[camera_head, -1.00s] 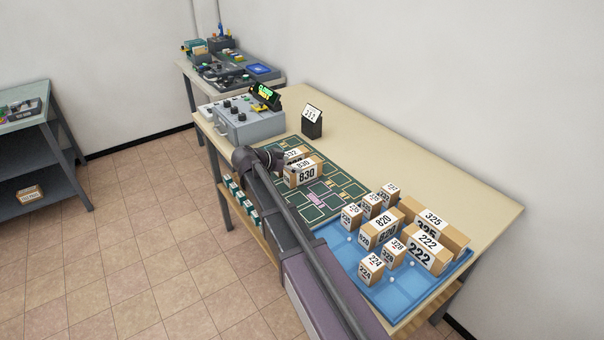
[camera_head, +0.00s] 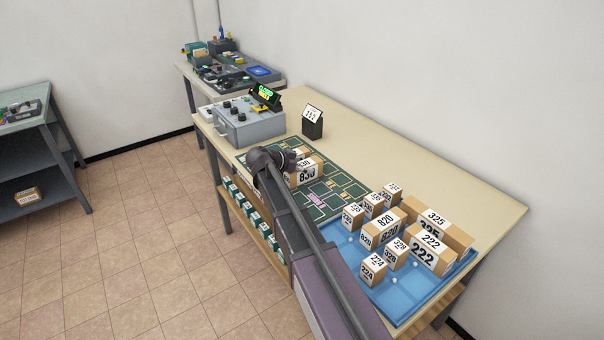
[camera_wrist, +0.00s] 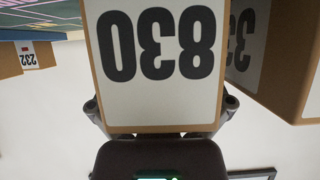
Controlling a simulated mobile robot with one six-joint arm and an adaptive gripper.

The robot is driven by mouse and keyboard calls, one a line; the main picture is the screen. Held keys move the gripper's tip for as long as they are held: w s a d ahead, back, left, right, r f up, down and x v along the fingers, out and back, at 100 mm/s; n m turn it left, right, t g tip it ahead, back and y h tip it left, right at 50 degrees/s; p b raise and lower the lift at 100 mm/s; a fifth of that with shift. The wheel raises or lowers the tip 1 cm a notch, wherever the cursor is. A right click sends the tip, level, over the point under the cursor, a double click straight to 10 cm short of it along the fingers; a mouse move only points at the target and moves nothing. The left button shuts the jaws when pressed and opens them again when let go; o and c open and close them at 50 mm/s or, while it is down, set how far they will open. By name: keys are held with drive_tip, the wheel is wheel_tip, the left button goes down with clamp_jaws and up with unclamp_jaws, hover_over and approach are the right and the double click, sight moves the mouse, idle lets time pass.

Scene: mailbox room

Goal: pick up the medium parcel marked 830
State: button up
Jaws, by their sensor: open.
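The medium parcel marked 830 (camera_head: 309,173) is a brown box with white labels. It stands on the green marked mat (camera_head: 340,187). In the wrist view the parcel (camera_wrist: 158,45) is close and large, its number upside down. My gripper (camera_head: 290,160) is at the parcel's left side in the head view and covers part of it. In the wrist view my gripper (camera_wrist: 163,105) is open, with finger parts showing at both sides of the parcel. The fingertips are hidden, and I cannot tell whether they touch it.
Another box (camera_wrist: 290,50) stands close beside the parcel in the wrist view. A small box marked 232 (camera_wrist: 28,58) is farther left. A blue tray (camera_head: 405,303) holds several parcels. A grey control box (camera_head: 248,126) and a black number stand (camera_head: 312,126) are behind the mat.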

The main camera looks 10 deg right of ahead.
sight(304, 164)
drive_tip(key=shift+c, duration=0.2)
drive_tip(key=c, duration=1.3)
drive_tip(key=shift+r, duration=0.15)
wheel_tip(304, 164, up, 3)
drive_tip(key=p, duration=0.3)
drive_tip(key=shift+r+p, duration=0.2)
drive_tip(key=shift+p, duration=0.1)
drive_tip(key=s, duration=0.5)
drive_tip(key=s+r+p, duration=0.1)
drive_tip(key=s, duration=1)
drive_tip(key=shift+a+r, duration=0.15)
drive_tip(key=shift+a, duration=0.25)
